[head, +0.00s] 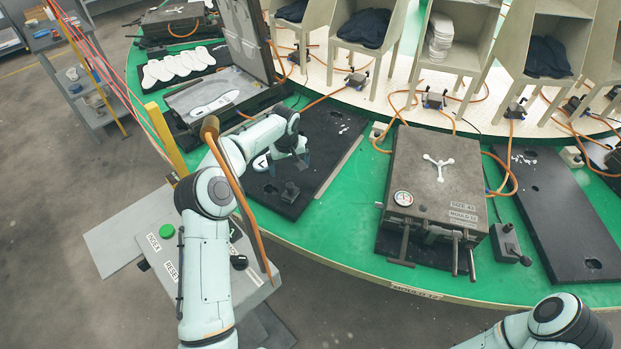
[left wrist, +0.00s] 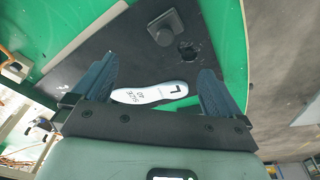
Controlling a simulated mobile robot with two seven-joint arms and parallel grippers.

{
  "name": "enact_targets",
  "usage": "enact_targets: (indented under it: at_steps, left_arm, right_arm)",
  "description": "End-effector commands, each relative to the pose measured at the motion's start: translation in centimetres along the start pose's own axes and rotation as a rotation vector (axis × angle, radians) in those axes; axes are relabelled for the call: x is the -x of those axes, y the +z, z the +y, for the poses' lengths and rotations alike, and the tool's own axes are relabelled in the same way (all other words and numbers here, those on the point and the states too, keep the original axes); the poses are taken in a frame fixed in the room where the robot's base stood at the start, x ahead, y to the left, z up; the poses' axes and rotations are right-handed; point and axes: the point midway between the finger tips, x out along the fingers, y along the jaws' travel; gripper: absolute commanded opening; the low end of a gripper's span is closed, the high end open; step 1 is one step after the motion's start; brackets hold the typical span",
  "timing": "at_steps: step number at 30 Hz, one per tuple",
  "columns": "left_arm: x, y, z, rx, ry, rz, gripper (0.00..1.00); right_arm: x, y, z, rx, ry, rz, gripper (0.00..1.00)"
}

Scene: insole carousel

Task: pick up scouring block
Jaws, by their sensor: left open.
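A small dark grey block with a raised knob, which looks like the scouring block (head: 290,192), sits on a black mat (head: 322,150). The block also shows in the left wrist view (left wrist: 163,28), beyond the fingertips and beside a dark hole in the mat. My left gripper (head: 284,165) is open above the mat, its two dark fingers (left wrist: 155,85) apart, with the block outside them. A white insole (left wrist: 150,93) marked L and with a size shows between the fingers; I cannot tell its height. My right gripper is out of view.
A closed grey mould (head: 432,185) with handles and a gauge stands to the right on the green carousel (head: 350,235). An open mould (head: 215,95) stands behind left. A brown-topped lever bar (head: 237,195) and a button console (head: 195,262) are close to my left arm.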

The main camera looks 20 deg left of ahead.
Motion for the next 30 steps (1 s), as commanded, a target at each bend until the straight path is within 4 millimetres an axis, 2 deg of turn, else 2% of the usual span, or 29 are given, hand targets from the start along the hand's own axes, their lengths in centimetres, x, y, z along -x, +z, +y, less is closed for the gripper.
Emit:
enact_targets:
  at_steps: [3,12,20,30]
  left_arm:
    - [-1.8,0.5,-0.1,-0.017,-0.048,-0.01,1.0]
    - [-7.4,0.6,-0.4,-0.018,-0.048,-0.012,1.0]
    - [-9.4,0.6,-0.4,-0.018,-0.046,-0.009,1.0]
    - [-13.9,0.5,-0.6,-0.017,-0.045,-0.009,1.0]
  right_arm:
    - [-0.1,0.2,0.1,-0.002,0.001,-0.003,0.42]
    - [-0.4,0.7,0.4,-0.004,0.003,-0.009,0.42]
    - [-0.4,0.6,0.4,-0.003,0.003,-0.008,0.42]
    - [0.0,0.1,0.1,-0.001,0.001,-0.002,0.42]
